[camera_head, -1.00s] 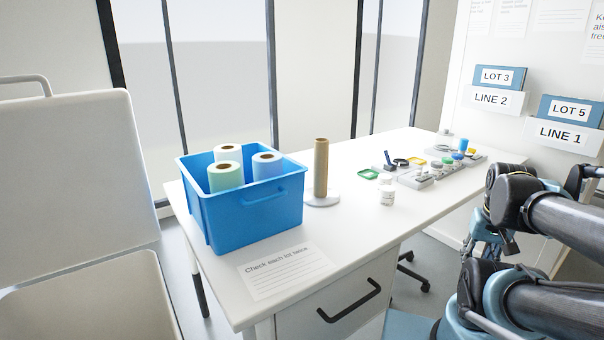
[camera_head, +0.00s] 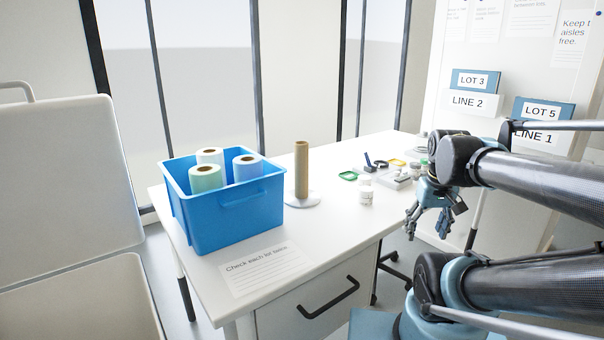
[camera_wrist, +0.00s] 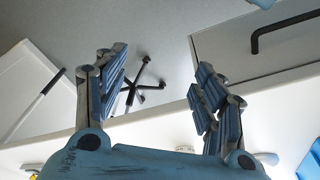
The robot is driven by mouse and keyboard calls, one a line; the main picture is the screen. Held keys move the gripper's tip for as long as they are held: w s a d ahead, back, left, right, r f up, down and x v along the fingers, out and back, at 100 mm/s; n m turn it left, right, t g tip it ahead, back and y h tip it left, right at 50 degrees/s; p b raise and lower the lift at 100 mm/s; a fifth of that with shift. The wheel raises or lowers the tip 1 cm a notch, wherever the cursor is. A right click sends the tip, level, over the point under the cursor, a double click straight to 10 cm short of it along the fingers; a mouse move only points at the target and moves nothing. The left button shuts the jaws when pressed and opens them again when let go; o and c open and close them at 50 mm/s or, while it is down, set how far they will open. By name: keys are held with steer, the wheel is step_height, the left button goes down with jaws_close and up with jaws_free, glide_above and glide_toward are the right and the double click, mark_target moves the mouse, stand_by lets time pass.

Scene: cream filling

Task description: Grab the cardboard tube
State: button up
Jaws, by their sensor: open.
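The brown cardboard tube (camera_head: 302,169) stands upright on a round white base (camera_head: 303,200) on the table, just right of the blue bin. My gripper (camera_head: 429,230) is to the right of the tube, apart from it, beside the table's right edge in the head view. In the wrist view my gripper (camera_wrist: 155,90) has its two fingers spread wide with nothing between them. The tube cannot be made out in the wrist view.
A blue bin (camera_head: 232,216) with several rolls stands left of the tube. White jars (camera_head: 366,196) and small items lie to the right. A printed sheet (camera_head: 262,270) lies in front. The drawer handle (camera_head: 328,298) juts from the table front.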

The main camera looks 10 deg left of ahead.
steer(key=w+a+r+n, duration=0.5)
steer(key=w+a+r, duration=0.25)
steer(key=r, duration=0.35)
step_height(320, 180, up, 14)
steer(key=n+g, duration=0.2)
steer(key=n, duration=1)
glide_above(301, 161)
steer(key=w, duration=0.3)
steer(key=f, duration=1)
steer(key=shift+a+f, duration=0.35)
steer(key=shift+f, duration=0.05)
steer(key=shift+s+d+f, duration=0.1)
steer(key=shift+s+f, duration=0.05)
steer(key=shift+f, duration=1.25)
steer(key=shift+s+d+f, duration=0.1)
steer(key=shift+f, duration=1.25)
steer(key=c, duration=1)
